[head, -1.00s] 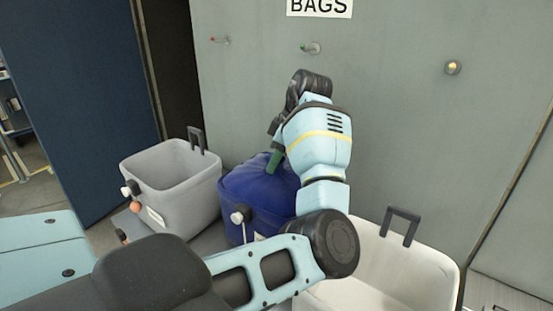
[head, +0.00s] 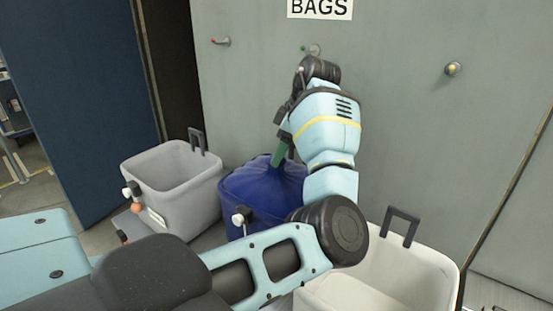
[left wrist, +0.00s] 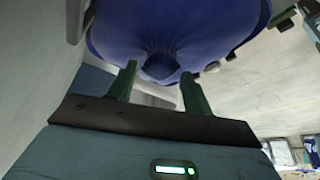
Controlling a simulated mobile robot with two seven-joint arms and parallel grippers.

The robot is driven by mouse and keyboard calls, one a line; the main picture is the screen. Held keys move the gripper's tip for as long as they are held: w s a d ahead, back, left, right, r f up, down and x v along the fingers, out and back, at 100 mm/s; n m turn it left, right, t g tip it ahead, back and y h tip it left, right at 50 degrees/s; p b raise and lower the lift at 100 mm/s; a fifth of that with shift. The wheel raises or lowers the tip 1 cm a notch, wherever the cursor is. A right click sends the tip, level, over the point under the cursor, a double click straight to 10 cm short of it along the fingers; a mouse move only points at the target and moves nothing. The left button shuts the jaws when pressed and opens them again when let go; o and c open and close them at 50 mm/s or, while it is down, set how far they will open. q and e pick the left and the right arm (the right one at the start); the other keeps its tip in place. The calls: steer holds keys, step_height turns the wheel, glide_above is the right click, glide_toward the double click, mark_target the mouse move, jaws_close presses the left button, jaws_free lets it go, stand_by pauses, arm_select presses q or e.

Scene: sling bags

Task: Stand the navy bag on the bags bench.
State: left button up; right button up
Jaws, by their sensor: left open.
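The navy bag (head: 258,190) stands upright between a grey bin and a white bin, its top gathered toward a point. My arm hides its right side. My left gripper (head: 281,154) is just above the bag's top, green fingers pointing down. In the left wrist view the two green fingers of the left gripper (left wrist: 157,88) are apart, with the gathered top of the navy bag (left wrist: 180,30) just beyond and between them. I cannot tell whether they touch it. A grey surface (head: 207,238) shows beside the bag; most of it is hidden. My right gripper is not in view.
The open grey bin (head: 180,205) is left of the bag, and the open white bin (head: 430,262) is at the right. Behind is a grey wall with a BAGS sign (head: 320,8) and red, green and yellow-tipped pegs. A white-knobbed post (head: 240,216) stands before the bag.

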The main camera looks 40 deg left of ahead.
arm_select(q)
steer(key=v, duration=0.8)
steer(key=shift+d+r, duration=0.2)
steer(key=shift+r, duration=0.15)
